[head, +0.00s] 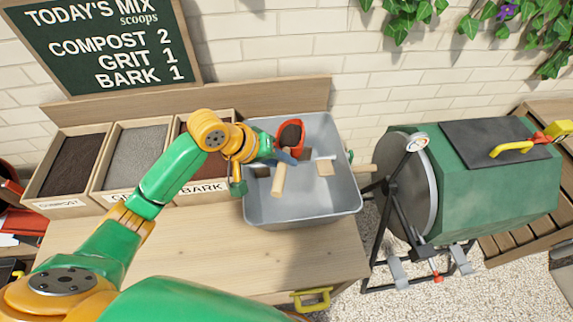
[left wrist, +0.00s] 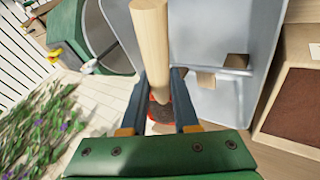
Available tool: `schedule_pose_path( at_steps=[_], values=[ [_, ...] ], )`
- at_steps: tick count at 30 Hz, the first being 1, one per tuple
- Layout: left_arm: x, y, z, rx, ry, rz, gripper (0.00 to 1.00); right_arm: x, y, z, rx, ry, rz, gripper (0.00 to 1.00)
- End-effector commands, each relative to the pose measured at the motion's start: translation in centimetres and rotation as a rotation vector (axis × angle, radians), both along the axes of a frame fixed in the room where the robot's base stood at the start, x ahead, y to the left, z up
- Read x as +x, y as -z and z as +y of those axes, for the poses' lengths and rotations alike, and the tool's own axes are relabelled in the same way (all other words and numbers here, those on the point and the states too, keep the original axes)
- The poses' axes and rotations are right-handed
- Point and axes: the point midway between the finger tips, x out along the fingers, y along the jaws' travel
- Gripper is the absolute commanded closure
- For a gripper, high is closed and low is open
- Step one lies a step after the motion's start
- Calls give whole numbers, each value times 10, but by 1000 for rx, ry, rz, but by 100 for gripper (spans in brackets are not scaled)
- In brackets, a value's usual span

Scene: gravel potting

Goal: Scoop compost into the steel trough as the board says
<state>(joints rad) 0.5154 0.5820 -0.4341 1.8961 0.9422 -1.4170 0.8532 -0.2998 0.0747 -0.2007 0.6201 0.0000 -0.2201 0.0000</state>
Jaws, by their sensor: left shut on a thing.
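The board (head: 105,45) reads compost 2, grit 1, bark 1, in scoops. The steel trough (head: 300,207) stands at the right end of the bench, and its grey floor looks mostly bare, with small tan patches. My left gripper (head: 278,158) is over the trough, shut on a scoop with a red head (head: 291,134) and wooden handle (head: 278,180). The left wrist view shows the handle (left wrist: 150,40) between the fingers; the scoop's dark inside is too small to read. The compost bin (head: 70,165) is at the far left. My right gripper is out of view.
The grit bin (head: 138,155) and the bark bin (head: 203,187), partly behind my arm, stand between compost and trough. A green drum composter (head: 480,190) stands right of the trough. The bench front (head: 220,250) is clear.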

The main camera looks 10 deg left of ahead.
Motion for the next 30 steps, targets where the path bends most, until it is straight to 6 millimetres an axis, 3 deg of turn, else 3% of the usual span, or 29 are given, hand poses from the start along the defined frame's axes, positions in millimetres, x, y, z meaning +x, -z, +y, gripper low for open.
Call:
schedule_pose_path(
  at_steps=[1, 19, 30],
  values=[
    [1, 8, 1, -26, -2, 1, 100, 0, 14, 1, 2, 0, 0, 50],
    [2, 11, 9, -361, -9, 38, 100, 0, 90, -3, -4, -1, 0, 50],
    [0, 24, 14, -803, -53, 22, 100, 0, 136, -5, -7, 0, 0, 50]
  ],
)
